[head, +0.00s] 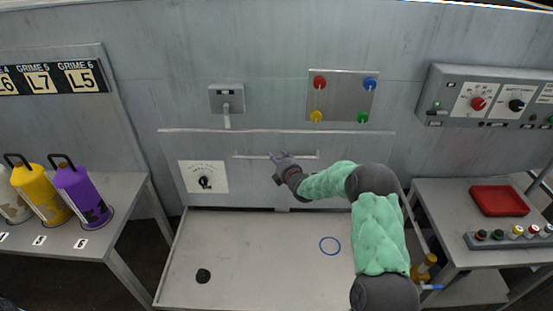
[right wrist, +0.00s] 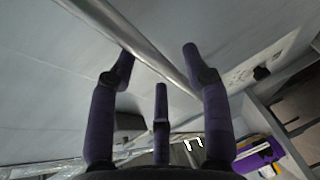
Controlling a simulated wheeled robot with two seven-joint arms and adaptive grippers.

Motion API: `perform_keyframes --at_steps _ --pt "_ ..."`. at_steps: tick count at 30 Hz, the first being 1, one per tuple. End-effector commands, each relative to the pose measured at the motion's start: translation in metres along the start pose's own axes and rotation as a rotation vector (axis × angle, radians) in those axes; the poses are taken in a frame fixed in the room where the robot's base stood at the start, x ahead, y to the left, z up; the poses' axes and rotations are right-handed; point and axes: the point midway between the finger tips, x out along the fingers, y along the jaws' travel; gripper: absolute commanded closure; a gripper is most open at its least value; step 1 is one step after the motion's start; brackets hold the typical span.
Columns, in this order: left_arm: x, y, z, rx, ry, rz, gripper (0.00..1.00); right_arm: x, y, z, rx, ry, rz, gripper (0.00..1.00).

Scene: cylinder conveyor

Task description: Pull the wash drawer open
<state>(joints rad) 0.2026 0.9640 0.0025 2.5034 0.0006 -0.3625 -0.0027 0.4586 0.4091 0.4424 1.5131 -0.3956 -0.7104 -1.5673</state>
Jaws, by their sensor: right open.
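In the right wrist view, the bar (right wrist: 150,50) runs diagonally past the spread fingers of the gripper (right wrist: 158,72). The fingers are open around or just in front of the bar; contact cannot be told. My left gripper is not in view.
A dial plate (head: 203,177) is on the panel's left. Side tables stand left, with yellow and purple containers (head: 80,195), and right, with a red tray (head: 498,200).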

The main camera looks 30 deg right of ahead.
Motion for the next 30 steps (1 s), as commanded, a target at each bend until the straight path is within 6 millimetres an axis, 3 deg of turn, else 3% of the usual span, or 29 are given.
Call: perform_keyframes --at_steps 6,15,16,21,30 --pt "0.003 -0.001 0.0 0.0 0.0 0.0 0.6 0.015 0.0 0.0 0.0 0.0 0.0 0.51" --pt "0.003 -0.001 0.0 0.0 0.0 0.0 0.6 0.016 0.0 0.0 0.0 0.0 0.0 0.51" --pt "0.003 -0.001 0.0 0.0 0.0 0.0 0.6 0.016 0.0 0.0 0.0 0.0 0.0 0.54" --pt "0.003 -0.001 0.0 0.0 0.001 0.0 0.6 0.016 0.0 0.0 0.0 0.0 0.0 1.0" --pt "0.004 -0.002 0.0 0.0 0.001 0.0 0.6 0.017 -0.001 -0.002 0.0 0.0 -0.001 1.0"
